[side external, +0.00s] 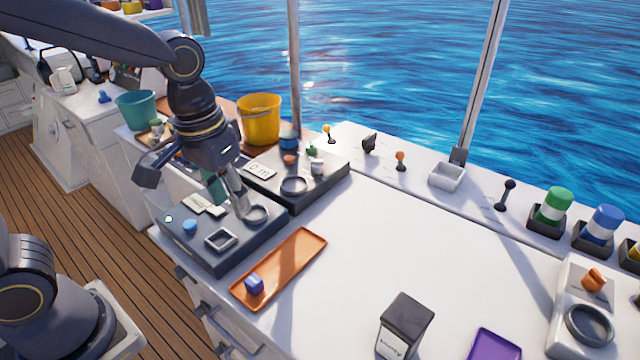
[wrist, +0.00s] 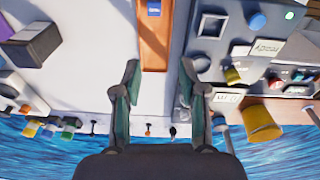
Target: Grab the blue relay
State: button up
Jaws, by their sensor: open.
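A small blue block (side external: 254,285), which fits the blue relay, sits in the near end of a shallow orange tray (side external: 305,250) on the white counter. In the wrist view the blue relay (wrist: 154,8) is at the top edge, partly cut off, in the orange tray (wrist: 153,50). My gripper (side external: 230,205) is over the dark panel, behind and left of the relay and apart from it. In the wrist view my gripper (wrist: 158,72) has its two fingers wide apart with nothing between them.
A dark panel (side external: 225,258) with a blue round knob (side external: 190,226) and square socket stands left of the tray. Another dark panel (side external: 330,180) and a yellow bucket (side external: 260,118) are behind. A black box (side external: 405,325) stands to the right. The counter between is clear.

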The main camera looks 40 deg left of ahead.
jog(key=g, duration=0.1)
send_over(253, 280)
notch_tip(253, 280, down, 4)
jog(key=shift+m, duration=0.4)
jog(key=f, duration=1)
jog(key=shift+s+d+f, duration=0.1)
jog(key=shift+s+d, duration=0.05)
jog(key=shift+s, duration=0.05)
jog(key=shift+w+f, duration=0.2)
jog(key=shift+f, duration=2.8)
grip_shut()
